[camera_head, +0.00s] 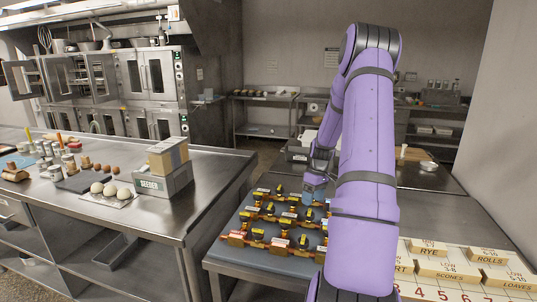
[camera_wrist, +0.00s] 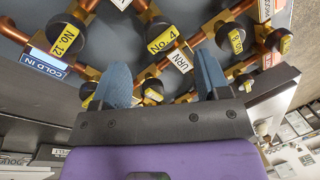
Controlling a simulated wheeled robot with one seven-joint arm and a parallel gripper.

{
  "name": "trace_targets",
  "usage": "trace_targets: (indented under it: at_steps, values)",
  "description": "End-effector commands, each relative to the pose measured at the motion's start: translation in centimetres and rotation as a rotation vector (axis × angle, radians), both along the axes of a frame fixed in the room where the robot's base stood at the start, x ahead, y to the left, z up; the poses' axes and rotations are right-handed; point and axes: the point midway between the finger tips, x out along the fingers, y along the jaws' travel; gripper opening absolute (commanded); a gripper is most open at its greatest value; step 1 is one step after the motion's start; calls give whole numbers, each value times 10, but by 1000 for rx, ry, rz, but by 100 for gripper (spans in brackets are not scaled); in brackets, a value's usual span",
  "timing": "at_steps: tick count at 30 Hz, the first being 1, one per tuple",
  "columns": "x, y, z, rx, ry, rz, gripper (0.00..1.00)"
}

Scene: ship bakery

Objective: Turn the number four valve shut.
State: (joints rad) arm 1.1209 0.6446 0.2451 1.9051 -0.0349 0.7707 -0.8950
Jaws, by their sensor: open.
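The number four valve (camera_wrist: 157,27) has a dark round knob and a yellow "No. 4" tag (camera_wrist: 163,42) in the wrist view. It sits on copper pipework with brass fittings, just beyond my fingertips. My gripper (camera_wrist: 160,62) is open, its two blue-grey fingers spread to either side below the tag, with nothing held. Whether the valve is open or shut cannot be told. In the head view the valve board (camera_head: 232,258) lies on the right-hand counter, and my gripper (camera_head: 318,187) is over its far right part, partly hidden by my arm.
Other tagged valves stand close by, including No. 12 (camera_wrist: 72,32) at left and another knob (camera_wrist: 286,43) at right. A "COLD IN" label (camera_wrist: 45,62) is on the left pipe. Lettered blocks (camera_head: 430,247) lie right of my arm. A steel table (camera_head: 200,185) stands left, across a gap.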

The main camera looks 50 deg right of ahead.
Motion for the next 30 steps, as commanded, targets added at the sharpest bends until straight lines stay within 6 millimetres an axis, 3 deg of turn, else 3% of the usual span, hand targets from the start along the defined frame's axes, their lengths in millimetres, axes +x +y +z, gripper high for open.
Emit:
trace_targets:
  at_steps: [8, 30]
  values:
    - [0, -10, 48, -3, -2, -4, 69]
    - [35, 79, 133, -120, -3, 11, 69]
